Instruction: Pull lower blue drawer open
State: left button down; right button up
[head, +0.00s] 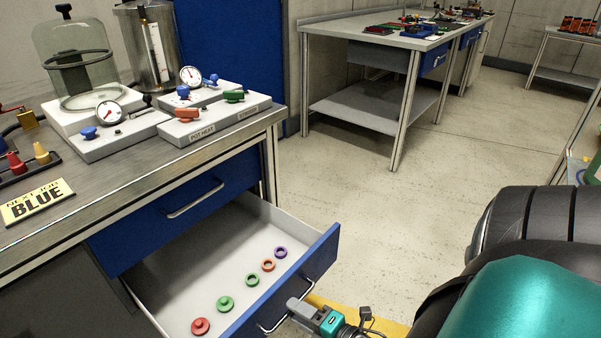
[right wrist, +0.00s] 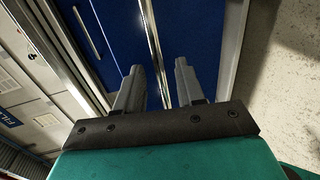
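The lower blue drawer (head: 322,254) is pulled out of the bench at the left in the head view. Its pale inside is exposed and holds several coloured rings, among them a red one (head: 200,326) and a purple one (head: 280,252). My right gripper (head: 296,312) is at the drawer's silver handle (head: 268,329), in front of the drawer face. In the right wrist view the fingers of my right gripper (right wrist: 160,70) stand apart. A silver bar runs between them, with a gap showing on each side. My left gripper is not in view.
The upper blue drawer (head: 175,222) above is shut. The bench top (head: 130,180) carries gauges, valves, a glass jar (head: 75,55) and a "BLUE" sign (head: 38,202). Open floor (head: 400,220) lies right of the drawer. Another table (head: 375,42) stands behind.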

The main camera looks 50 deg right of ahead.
jog(key=p+v, duration=0.2)
jog(key=v, duration=1.1)
jog(key=shift+d, duration=0.1)
